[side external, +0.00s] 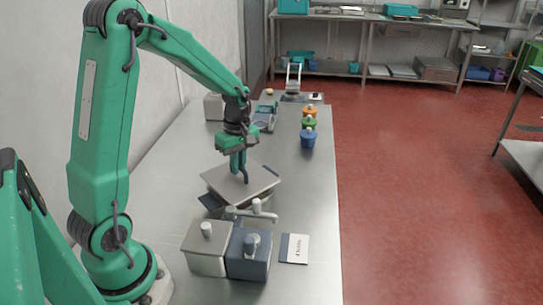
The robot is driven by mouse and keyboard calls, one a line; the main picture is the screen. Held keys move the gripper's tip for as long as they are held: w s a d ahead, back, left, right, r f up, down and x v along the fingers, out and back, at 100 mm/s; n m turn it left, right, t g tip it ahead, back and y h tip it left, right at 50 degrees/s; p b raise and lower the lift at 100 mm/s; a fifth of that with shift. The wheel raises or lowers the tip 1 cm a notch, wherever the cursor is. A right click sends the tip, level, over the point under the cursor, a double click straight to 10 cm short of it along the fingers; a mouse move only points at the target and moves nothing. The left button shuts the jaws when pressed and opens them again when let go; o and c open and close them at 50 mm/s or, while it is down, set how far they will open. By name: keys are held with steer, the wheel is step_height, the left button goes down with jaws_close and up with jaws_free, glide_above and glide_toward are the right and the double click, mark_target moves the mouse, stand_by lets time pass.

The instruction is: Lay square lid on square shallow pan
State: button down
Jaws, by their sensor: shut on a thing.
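My gripper (240,176) points down over the middle of the steel table and is shut on the top of the square lid (255,186). The lid is a flat grey plate, slightly tilted in the picture. A dark blue edge (209,202) shows below the lid's left corner. It may be part of the square shallow pan, but the lid hides most of it. I cannot tell whether the lid touches what is below.
In front stand a steel box (206,262) and a blue box (248,264), both with knobs, near a grey tap-like piece (256,211). A card (294,249) lies right of them. Orange, green and blue pots (308,140) stand farther back. The table's right side is mostly clear.

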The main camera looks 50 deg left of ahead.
steer(key=shift+f, duration=1.25)
stand_by(0.6)
steer(key=c, duration=0.9)
jaws_free()
steer(key=shift+r, duration=0.2)
steer(key=shift+w+r, duration=0.15)
steer(key=shift+r, duration=3.2)
steer(key=shift+d+r, duration=0.15)
steer(key=shift+r, duration=0.1)
steer(key=s+d+r+m+t, duration=0.2)
steer(key=s+d+r+m, duration=0.1)
steer(key=m, duration=0.3)
steer(key=s+d+r+m+t, duration=0.2)
steer(key=s+d+r+m, duration=0.2)
steer(key=s+d+m, duration=0.1)
steer(key=s+d+r+m+t, duration=0.2)
steer(key=s+d+r+m, duration=0.2)
steer(key=s+d+m, duration=0.1)
steer(key=shift+s+m, duration=0.7)
steer(key=shift+m, duration=0.6)
